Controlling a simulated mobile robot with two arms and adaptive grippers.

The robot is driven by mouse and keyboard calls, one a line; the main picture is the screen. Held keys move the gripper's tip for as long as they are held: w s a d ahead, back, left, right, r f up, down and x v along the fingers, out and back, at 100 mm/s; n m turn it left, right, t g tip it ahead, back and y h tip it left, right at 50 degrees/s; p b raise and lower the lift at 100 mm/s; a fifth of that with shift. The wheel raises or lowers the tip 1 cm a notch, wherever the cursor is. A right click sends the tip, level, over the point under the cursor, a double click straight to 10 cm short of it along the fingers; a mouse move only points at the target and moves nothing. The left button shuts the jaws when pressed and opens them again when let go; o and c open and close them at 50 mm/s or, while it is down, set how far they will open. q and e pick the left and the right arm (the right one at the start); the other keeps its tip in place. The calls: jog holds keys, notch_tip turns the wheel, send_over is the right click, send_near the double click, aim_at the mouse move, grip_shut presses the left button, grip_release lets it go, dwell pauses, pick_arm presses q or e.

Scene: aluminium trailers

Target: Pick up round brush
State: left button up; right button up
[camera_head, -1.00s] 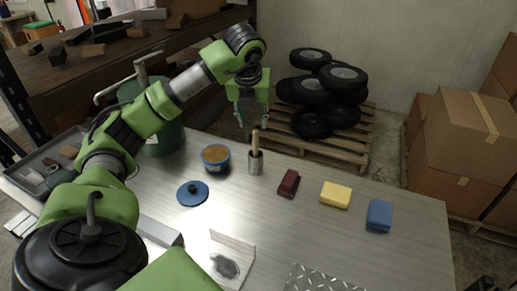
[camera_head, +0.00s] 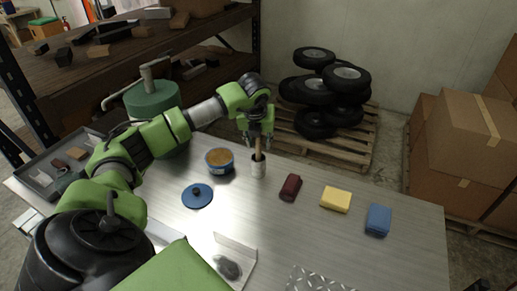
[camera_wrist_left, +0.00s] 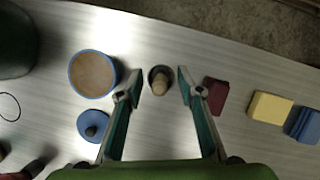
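The round brush (camera_head: 258,152) stands upright with its wooden handle up in a small metal cup (camera_head: 258,169) on the metal table. In the left wrist view the handle's end (camera_wrist_left: 160,86) shows inside the round rim of the cup, between my fingers. My left gripper (camera_head: 258,146) is above the cup, around the level of the handle's top, with a finger on either side. The left wrist view shows the fingers (camera_wrist_left: 160,88) wide apart, with clear gaps to the handle. The brush's lower end is hidden in the cup. My right gripper is not in view.
A blue tub with brown contents (camera_head: 219,161) stands left of the cup, with its blue lid (camera_head: 197,196) in front. A dark red block (camera_head: 290,187), yellow sponge (camera_head: 335,199) and blue block (camera_head: 378,220) lie to the right. A green canister (camera_head: 152,101) stands at the back left.

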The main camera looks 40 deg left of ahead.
pick_arm(q)
grip_shut()
jog(key=shift+r, duration=0.1)
